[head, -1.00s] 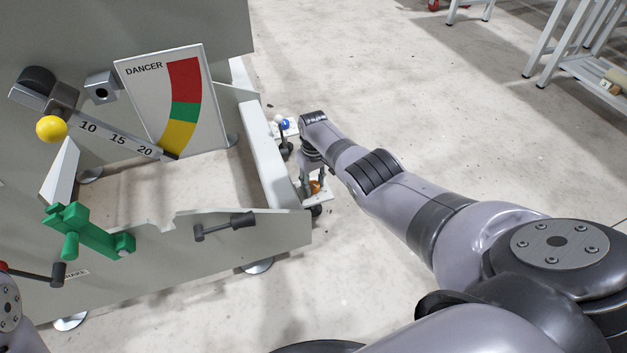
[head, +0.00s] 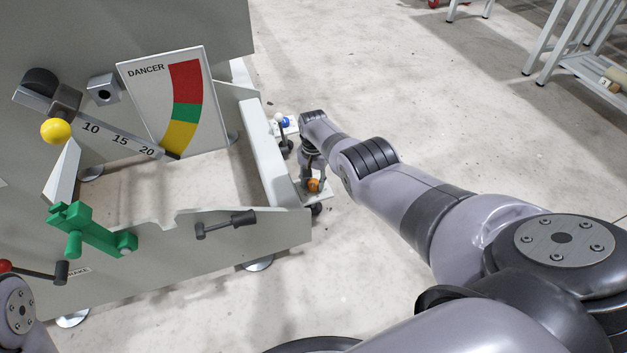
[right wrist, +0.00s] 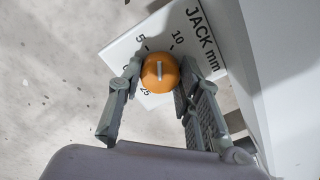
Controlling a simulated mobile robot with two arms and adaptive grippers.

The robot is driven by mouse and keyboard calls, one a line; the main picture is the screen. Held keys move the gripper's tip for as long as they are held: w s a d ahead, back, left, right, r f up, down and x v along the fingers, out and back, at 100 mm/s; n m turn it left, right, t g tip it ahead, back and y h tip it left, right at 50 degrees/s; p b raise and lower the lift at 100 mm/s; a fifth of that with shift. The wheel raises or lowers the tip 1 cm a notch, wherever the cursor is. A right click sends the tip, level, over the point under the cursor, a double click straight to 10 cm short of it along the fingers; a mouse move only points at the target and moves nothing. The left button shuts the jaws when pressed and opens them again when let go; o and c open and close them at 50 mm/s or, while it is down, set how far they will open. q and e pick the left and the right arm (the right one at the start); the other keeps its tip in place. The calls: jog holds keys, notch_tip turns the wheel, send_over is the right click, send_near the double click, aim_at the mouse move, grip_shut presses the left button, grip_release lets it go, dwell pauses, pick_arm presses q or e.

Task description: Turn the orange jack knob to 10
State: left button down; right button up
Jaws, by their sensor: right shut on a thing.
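The orange jack knob (right wrist: 160,73) sits on a white dial plate (right wrist: 124,52) lettered "JACK mm", with 5 and 10 readable along its upper edge. A pale line on the knob points up in the right wrist view, between the 5 and the 10. My right gripper (right wrist: 159,76) is shut on the knob, one finger on each side. In the head view the knob (head: 314,185) shows between the fingers of my right gripper (head: 313,182), beyond the machine's end. My left gripper is not in view.
The grey machine frame (head: 280,165) stands just left of my right gripper. It carries a green clamp (head: 90,232), a yellow-ball lever (head: 56,131) and a black handle (head: 225,225). A blue-and-white part (head: 285,122) is behind the gripper.

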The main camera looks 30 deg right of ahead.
aim_at(313, 182)
jog(key=m, duration=0.5)
jog(key=shift+m, duration=0.4)
dwell(0.4)
jog(key=o, duration=1.1)
jog(key=shift+o, duration=0.2)
jog(key=shift+w+r, duration=0.1)
jog(key=shift+r, duration=0.6)
notch_tip(313, 182, up, 11)
jog(key=shift+f, duration=0.2)
